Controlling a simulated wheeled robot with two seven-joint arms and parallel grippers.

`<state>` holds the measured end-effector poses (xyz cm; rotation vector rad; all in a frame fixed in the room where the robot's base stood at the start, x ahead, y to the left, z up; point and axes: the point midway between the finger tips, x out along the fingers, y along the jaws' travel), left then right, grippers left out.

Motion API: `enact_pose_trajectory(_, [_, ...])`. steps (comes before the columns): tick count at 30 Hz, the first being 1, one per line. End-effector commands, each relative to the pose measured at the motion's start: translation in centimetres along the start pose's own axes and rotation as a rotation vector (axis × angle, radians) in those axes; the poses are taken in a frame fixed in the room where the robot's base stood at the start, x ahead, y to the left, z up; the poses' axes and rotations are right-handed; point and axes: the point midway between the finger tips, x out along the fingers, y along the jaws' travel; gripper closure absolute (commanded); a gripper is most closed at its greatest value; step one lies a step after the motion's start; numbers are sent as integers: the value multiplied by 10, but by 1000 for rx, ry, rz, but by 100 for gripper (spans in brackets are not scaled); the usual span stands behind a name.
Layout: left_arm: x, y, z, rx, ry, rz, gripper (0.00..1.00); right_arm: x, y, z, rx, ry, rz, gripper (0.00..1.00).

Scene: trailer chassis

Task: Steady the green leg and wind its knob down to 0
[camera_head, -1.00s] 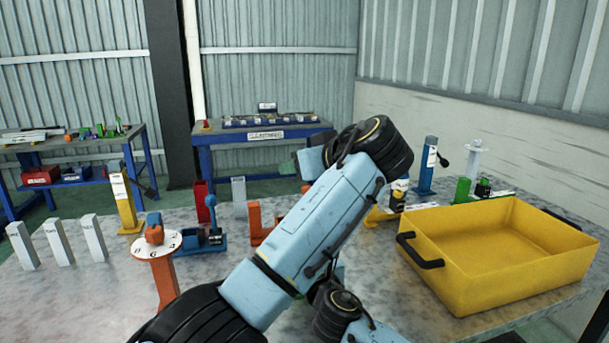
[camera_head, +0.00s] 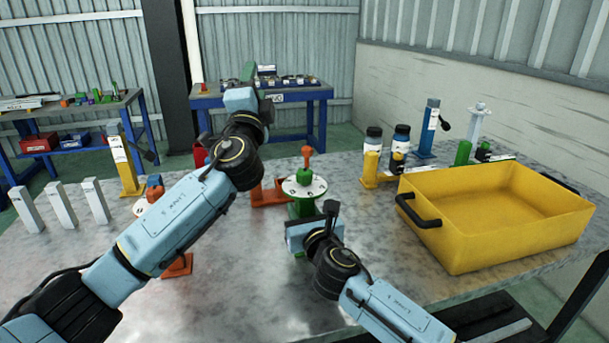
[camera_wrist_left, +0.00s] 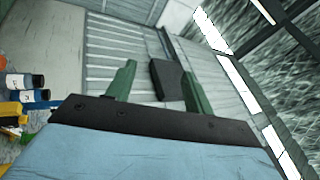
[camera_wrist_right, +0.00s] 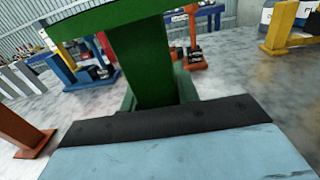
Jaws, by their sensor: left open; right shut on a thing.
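The green leg (camera_head: 302,206) stands upright on the grey table in the head view. A round white dial plate (camera_head: 318,187) and a green knob (camera_head: 304,175) are on its top. My right gripper is shut on the leg's post below the dial. The right wrist view shows the green post (camera_wrist_right: 143,65) between its jaws; the fingers are largely hidden. My left gripper (camera_head: 248,72) is raised to the left of the leg, well above it. The left wrist view shows its two green fingers (camera_wrist_left: 158,82) apart and empty. The dial's reading is too small to tell.
A yellow bin (camera_head: 460,250) stands at the right. An orange leg (camera_head: 178,264) is partly behind my left arm, and an orange bracket (camera_head: 268,194) is beside the green leg. Several grey blocks (camera_head: 60,205) stand at the left. The table front between is clear.

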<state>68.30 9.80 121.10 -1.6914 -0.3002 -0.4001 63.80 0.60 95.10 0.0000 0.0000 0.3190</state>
Motion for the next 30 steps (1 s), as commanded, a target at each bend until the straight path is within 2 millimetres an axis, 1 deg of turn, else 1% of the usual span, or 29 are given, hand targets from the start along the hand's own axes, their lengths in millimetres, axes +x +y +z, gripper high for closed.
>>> enact_pose_trajectory(1, [-7,3,4,131,80,-14,48,0,0,-1,0,2,0,100])
enact_pose_trajectory(5, [-34,16,1,468,302,-61,48,0,0,-1,0,2,0,100])
enact_pose_trajectory(6, [-45,21,0,570,372,-78,48,0,0,-1,0,2,0,100])
enact_pose_trajectory(8, [-63,31,-1,718,480,-107,48,0,0,-1,0,2,0,100])
enact_pose_trajectory(9, [-76,38,-1,812,551,-128,48,0,0,-1,0,2,0,100])
enact_pose_trajectory(11, [-97,49,0,940,655,-161,48,0,0,-1,0,2,0,100])
enact_pose_trajectory(12, [-111,56,1,1016,720,-184,48,0,0,-1,0,2,0,100])
enact_pose_trajectory(15, [-142,72,4,1169,864,-240,48,0,0,-1,0,1,0,100])
enact_pose_trajectory(19, [-172,85,9,1290,994,-298,48,0,0,-1,0,1,1,100])
enact_pose_trajectory(21, [-181,90,11,1325,1034,-317,48,0,0,-1,0,1,1,100])
enact_pose_trajectory(24, [-185,93,8,1345,1060,-333,48,0,0,-1,0,1,1,100])
enact_pose_trajectory(26, [-183,95,4,1348,1064,-336,48,0,1,-1,0,1,1,100])
enact_pose_trajectory(30, [-170,102,-15,1348,1062,-337,48,0,1,-1,0,1,1,100])
